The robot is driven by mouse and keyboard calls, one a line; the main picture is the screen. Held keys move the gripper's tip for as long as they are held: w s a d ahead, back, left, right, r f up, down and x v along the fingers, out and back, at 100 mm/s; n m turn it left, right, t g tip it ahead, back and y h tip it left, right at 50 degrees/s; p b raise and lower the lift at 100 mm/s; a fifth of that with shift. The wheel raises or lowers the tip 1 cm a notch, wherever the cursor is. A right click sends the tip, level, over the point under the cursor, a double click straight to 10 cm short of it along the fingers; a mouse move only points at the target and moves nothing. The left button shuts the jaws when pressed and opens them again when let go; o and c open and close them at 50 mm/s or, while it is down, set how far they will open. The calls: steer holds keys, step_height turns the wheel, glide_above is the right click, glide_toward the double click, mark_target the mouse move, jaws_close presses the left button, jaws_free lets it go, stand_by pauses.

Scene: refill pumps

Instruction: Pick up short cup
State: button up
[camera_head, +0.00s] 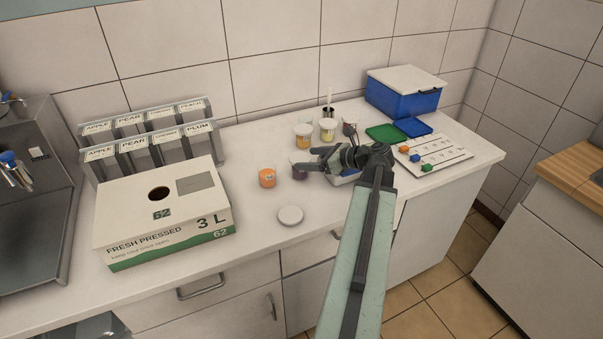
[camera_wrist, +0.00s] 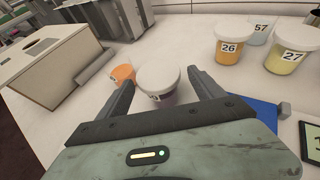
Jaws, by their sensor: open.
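My gripper (camera_wrist: 160,80) is open, with its fingers on either side of a white-lidded cup (camera_wrist: 159,88) with dark purple contents. In the wrist view the cup stands upright between the fingertips; I cannot tell whether they touch it. In the head view my gripper (camera_head: 309,160) partly hides this cup (camera_head: 300,173). A small orange cup (camera_head: 267,177) stands just left of it, and also shows in the wrist view (camera_wrist: 123,74) beyond the left finger. I cannot tell for sure which one is the short cup.
Lidded cups marked 26 (camera_wrist: 233,45) and 27 (camera_wrist: 292,55) stand behind to the right. A round white lid (camera_head: 290,215) lies in front. A large juice box (camera_head: 165,235) stands left; a blue box (camera_head: 404,95) and green tray (camera_head: 385,133) are right.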

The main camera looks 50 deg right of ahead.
mark_target(299, 157)
steer(key=b+x, duration=0.2)
steer(key=x, duration=0.4)
steer(key=shift+w+a, duration=0.3)
steer(key=shift+w, duration=0.1)
steer(key=c, duration=1.2)
steer(key=shift+c, duration=0.2)
steer(key=shift+r+p, duration=0.25)
steer(key=shift+p, duration=0.05)
